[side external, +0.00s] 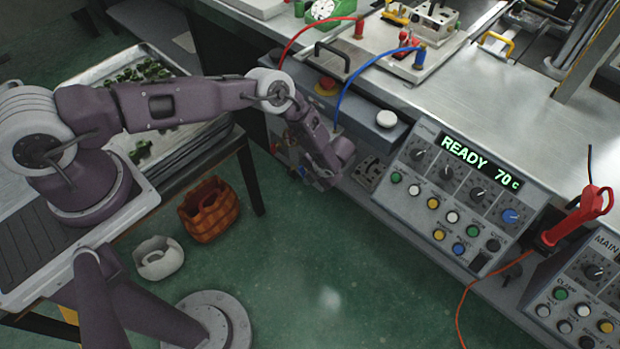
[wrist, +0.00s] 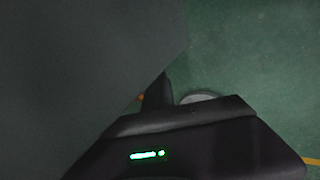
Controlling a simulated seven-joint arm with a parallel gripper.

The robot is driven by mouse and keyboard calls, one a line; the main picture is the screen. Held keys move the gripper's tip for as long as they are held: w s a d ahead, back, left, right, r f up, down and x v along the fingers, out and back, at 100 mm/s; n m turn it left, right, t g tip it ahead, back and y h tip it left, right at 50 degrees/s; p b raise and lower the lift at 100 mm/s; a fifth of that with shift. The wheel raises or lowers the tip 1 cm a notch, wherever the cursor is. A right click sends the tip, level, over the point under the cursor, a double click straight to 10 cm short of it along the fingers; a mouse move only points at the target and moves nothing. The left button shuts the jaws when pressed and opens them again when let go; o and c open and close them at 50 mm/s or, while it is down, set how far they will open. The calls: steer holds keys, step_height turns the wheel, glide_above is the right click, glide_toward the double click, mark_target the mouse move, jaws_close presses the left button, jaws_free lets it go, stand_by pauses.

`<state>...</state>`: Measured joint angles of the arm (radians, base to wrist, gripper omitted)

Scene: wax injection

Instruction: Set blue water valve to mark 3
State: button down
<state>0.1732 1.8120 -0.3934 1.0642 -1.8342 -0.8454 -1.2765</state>
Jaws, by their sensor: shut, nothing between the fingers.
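A blue knob (side external: 510,216) with a light pointer line sits at the right end of the row of dials on the sloped control panel (side external: 408,178). The marks around it are too small to read. A blue hose (side external: 352,82) runs to a blue fitting (side external: 420,54) on the bench. My gripper (side external: 320,180) hangs low in front of the bench, left of the panel and well apart from the blue knob. It is shut and empty. The wrist view shows a dark housing with a green light (wrist: 148,155), a grey surface and green floor, but no knob.
The panel display (side external: 480,162) reads READY 70 C. A red-handled tool (side external: 592,205) stands right of the panel, its orange cable hanging down. A second panel (side external: 590,290) is at lower right. A metal tray (side external: 205,150) and a basket (side external: 210,208) are at left.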

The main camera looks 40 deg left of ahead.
steer(key=shift+w+a+r, duration=0.1)
steer(key=shift+a+r, duration=0.1)
steer(key=shift+a, duration=0.45)
steer(key=d+r, duration=0.7)
steer(key=d, duration=0.6)
steer(key=shift+d, duration=0.1)
steer(key=shift+r, duration=0.1)
steer(key=a+r+h, duration=0.2)
steer(key=a+r, duration=0.7)
steer(key=a, duration=0.1)
steer(key=shift+r, duration=0.25)
